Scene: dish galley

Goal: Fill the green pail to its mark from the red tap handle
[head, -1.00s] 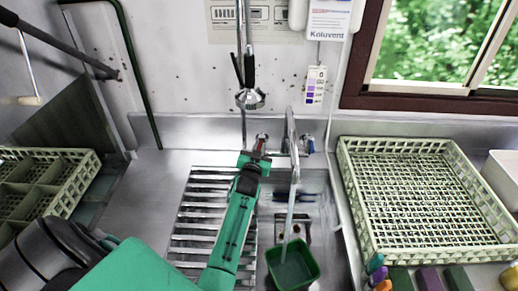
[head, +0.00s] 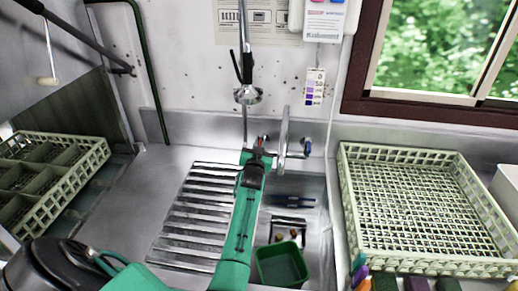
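The green pail (head: 282,265) stands upright in the sink basin, under the tap spout (head: 283,140). No water stream shows from the spout. The water level and the mark inside the pail cannot be made out. The red tap handle (head: 262,139) is at the back of the sink, left of the spout. My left gripper (head: 257,155) is right at this handle, partly covering it. Whether its fingers are closed on the handle cannot be told. My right gripper is not in view.
A blue tap handle (head: 307,146) is right of the spout. A spray head (head: 247,95) hangs above my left gripper. A ribbed drainboard (head: 195,220) lies left of the basin. Pale racks stand at the right (head: 425,265) and left (head: 85,165). Bottles stand at the lower right.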

